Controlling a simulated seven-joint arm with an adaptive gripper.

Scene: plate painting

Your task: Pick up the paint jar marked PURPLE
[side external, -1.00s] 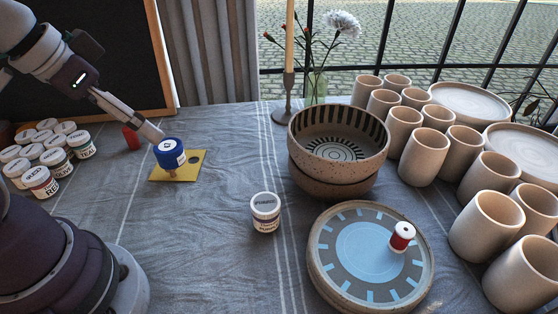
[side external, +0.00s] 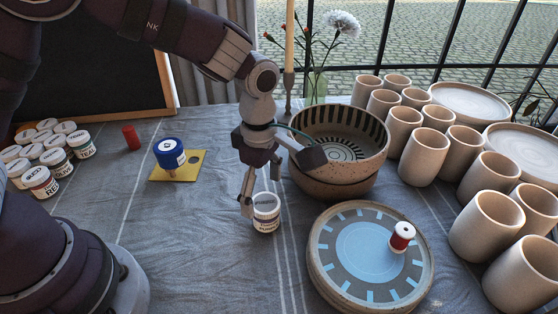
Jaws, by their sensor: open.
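A white paint jar (side external: 266,216) stands upright alone on the cloth, left of the stacked plates. Its label has dark, blurred writing and a purplish tint, and I cannot read it surely in this view. My gripper (side external: 262,190) points down right over this jar with its jaws open. One finger reaches down by the jar's left side near the lid. The other finger is partly hidden, and I cannot tell whether either finger touches the jar.
Speckled bowls (side external: 335,178) stand close behind and right of my gripper. Several lidded jars (side external: 42,181) stand at left. A blue-topped stamp (side external: 170,153) rests on a yellow card (side external: 191,172). Cups (side external: 425,155) fill the right.

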